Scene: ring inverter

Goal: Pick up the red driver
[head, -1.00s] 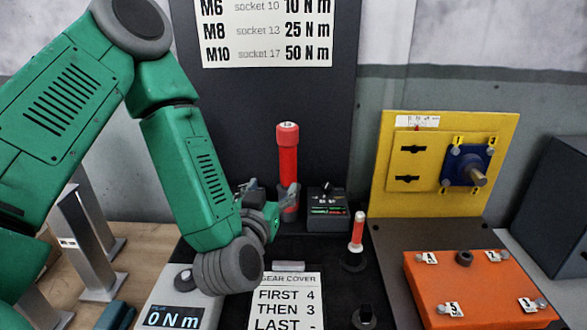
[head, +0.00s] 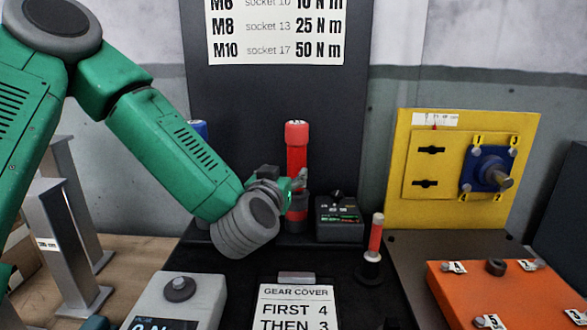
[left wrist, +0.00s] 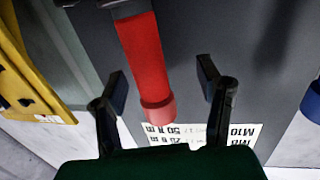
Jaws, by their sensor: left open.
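The red driver (head: 297,145) stands upright at the back of the black bench, in front of the dark panel. Its lower part is partly hidden by my left gripper (head: 296,183), which is level with the lower part of its red body. In the left wrist view the driver (left wrist: 143,50) lies between the two spread fingers of my left gripper (left wrist: 162,76), with a visible gap on each side. The gripper is open and holds nothing. My right gripper is out of view.
A dark box with a knob (head: 339,220) stands close right of the driver. A small red-handled tool (head: 376,234) stands farther right. A blue cylinder (head: 200,128) is partly behind my left arm. The yellow panel (head: 412,208) and orange box (head: 465,282) are at right.

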